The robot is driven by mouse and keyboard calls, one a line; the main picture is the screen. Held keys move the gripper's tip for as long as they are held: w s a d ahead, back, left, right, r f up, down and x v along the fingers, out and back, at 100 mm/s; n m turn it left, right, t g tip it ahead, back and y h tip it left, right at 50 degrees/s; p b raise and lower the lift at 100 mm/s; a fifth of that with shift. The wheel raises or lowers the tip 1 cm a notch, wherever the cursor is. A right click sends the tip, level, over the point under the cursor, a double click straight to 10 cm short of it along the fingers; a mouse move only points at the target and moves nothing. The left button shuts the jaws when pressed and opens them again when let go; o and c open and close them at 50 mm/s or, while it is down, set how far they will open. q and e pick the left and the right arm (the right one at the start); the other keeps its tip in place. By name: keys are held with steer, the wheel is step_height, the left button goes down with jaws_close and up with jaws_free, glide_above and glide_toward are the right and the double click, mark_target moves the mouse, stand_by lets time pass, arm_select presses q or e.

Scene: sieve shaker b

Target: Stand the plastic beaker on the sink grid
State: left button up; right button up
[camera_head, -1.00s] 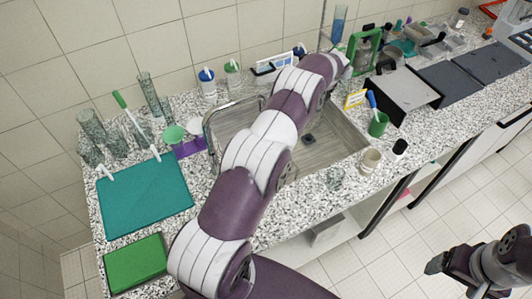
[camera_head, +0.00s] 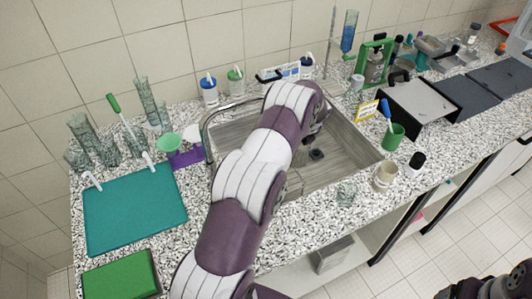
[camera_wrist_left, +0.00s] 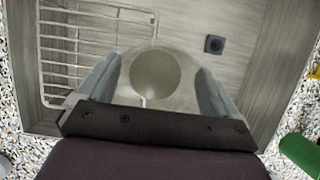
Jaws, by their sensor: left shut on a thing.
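My left gripper (camera_wrist_left: 155,95) is shut on the translucent plastic beaker (camera_wrist_left: 155,72), which sits between its two fingers in the left wrist view. The beaker is over the sink basin (camera_wrist_left: 240,70). I cannot tell how high it is above the basin floor. The sink grid (camera_wrist_left: 75,45), a pale wire rack, lies left of the beaker in the wrist view, and the beaker overlaps its right edge. In the head view my left arm hides most of the grid; the left gripper and beaker cannot be made out clearly. Only part of my right arm shows at the lower right.
The sink (camera_head: 345,150) has a tall faucet (camera_head: 208,125) at its left and a drain (camera_head: 316,154). A glass (camera_head: 346,192), a cream mug (camera_head: 385,175) and a green cup (camera_head: 393,136) stand along its right side. A teal mat (camera_head: 135,208) lies on the left counter.

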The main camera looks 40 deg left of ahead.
arm_select(q)
steer(key=s+a, duration=0.1)
steer(key=s, duration=0.2)
steer(key=s+a+f+p, duration=0.1)
steer(key=s+a, duration=0.1)
steer(key=s, duration=0.1)
steer(key=s+a+p, duration=0.1)
steer(key=s+a, duration=0.1)
steer(key=s, duration=0.2)
steer(key=shift+f, duration=0.15)
steer(key=shift+w+f, duration=0.15)
